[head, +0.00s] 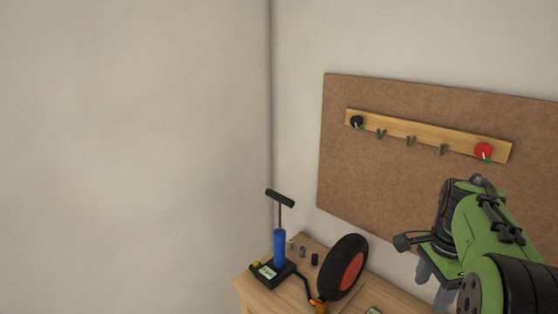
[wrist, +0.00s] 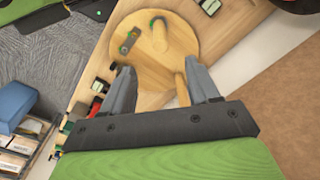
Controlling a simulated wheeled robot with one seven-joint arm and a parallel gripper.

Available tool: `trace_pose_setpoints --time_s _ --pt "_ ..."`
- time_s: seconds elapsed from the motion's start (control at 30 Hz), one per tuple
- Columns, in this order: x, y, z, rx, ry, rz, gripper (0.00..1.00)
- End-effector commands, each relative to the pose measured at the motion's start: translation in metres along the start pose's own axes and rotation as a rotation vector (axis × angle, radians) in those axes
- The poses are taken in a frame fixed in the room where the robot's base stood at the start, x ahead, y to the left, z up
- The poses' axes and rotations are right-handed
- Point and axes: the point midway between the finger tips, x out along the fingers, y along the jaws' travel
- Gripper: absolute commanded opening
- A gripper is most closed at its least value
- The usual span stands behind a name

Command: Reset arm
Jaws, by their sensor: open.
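My green arm reaches in from the lower right of the head view, with my gripper (head: 436,285) at its end, over the wooden bench top. In the wrist view my gripper (wrist: 160,90) shows two grey fingers spread apart with nothing held between them. Beyond the fingertips is a round wooden board (wrist: 155,65) with pegs standing on it. One peg (wrist: 181,90) lies in the picture between the fingers, but I cannot tell the distance; no contact shows.
On the wooden bench (head: 260,299) stand a blue hand pump (head: 280,250) and a black wheel with a red hub (head: 347,270). A brown pegboard (head: 400,180) with a hook rail (head: 425,132) hangs behind. A blue box (wrist: 14,103) shows at left in the wrist view.

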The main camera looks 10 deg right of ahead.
Motion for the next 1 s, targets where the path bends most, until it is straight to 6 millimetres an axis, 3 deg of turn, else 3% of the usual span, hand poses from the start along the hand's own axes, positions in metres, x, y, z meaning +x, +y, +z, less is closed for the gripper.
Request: trace_pose_setpoints --time_s 0.1,0.23,0.4,0.5,0.7,1.0 --pt "-0.027 0.018 0.054 -0.291 0.053 -0.072 0.6" --pt "-0.043 0.051 0.11 -0.651 0.121 -0.156 0.6" --pt "-0.042 0.106 0.166 -1.11 0.218 -0.269 0.6" --pt "-0.033 0.136 0.187 -1.344 0.276 -0.333 0.6" --pt "-0.017 0.164 0.203 -1.582 0.342 -0.398 0.6" --pt "-0.016 0.165 0.203 -1.593 0.344 -0.397 0.6"
